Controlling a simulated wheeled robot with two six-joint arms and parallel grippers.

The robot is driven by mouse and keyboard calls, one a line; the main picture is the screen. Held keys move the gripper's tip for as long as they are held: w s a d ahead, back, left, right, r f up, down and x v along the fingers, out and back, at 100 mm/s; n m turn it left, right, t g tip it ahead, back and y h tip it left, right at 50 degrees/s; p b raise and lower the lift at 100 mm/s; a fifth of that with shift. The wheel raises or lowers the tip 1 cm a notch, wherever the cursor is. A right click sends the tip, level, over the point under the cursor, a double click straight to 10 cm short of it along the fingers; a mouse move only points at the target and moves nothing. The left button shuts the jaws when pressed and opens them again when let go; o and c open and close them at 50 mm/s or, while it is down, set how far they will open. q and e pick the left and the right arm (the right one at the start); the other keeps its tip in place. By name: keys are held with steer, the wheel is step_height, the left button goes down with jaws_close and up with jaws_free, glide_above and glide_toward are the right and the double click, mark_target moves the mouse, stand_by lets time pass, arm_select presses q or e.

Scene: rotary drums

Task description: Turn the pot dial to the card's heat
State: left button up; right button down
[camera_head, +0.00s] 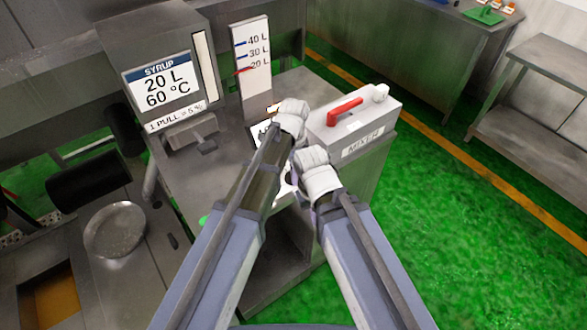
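The card (160,86) reads SYRUP, 20 L, 60 °C and is on the front of a grey box at the upper left. A white plate with dark marks (260,134) shows partly behind my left arm; I cannot tell whether it belongs to the pot dial. No dial pointer is readable. My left gripper (289,112) is over the far part of the metal counter, by this plate. My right gripper (314,168) is nearer, just below and right of it. The wrists hide the fingertips and whatever they touch. Another white patch (284,190) shows between the arms.
A box labelled MIXER (362,130) with a red handle (345,111) stands close right of my grippers. A level board (252,70) marked 20 L to 40 L stands behind. A label (176,117) reads 1 PULL = 5 %. A round pan (115,229) is at the left.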

arm_select(q)
steer(key=shift+m, duration=1.6)
steer(key=o, duration=1.2)
steer(key=shift+o, duration=0.2)
step_height(320, 180, up, 8)
steer(key=p, duration=0.8)
steer(key=shift+f, duration=0.1)
